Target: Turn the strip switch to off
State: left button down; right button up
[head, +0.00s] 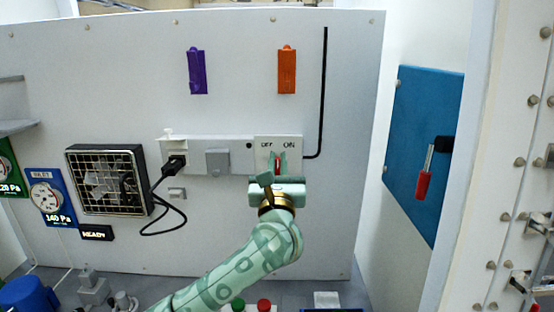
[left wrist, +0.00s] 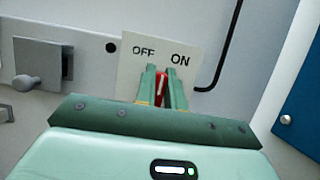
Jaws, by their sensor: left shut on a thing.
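The strip switch is a white plate (head: 291,144) marked OFF on the left and ON on the right, at the right end of the power strip (head: 234,143) on the wall panel. Its red lever (left wrist: 161,88) shows between my fingers in the left wrist view, below and between the two labels. My left gripper (head: 276,164) is at the plate, shut on the red lever. In the left wrist view, the fingers (left wrist: 161,76) stand on either side of the lever and hide part of it. The lever's exact lean is hard to tell. My right gripper is out of view.
A black plug (head: 175,165) with a cable sits in the strip's left part, beside a grey square cover (head: 217,161). A fan (head: 106,180) is at left. Purple (head: 197,72) and orange (head: 287,70) holders are above. A red-handled lever (head: 424,185) is on a blue panel at right.

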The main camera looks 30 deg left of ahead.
pick_arm(q)
jog(key=c, duration=1.5)
grip_release()
jog(key=b+v, duration=0.2)
jog(key=v, duration=1.4)
jog(key=shift+s+d+f, duration=0.1)
jog(key=shift+s+f, duration=0.05)
jog(key=shift+f, duration=0.1)
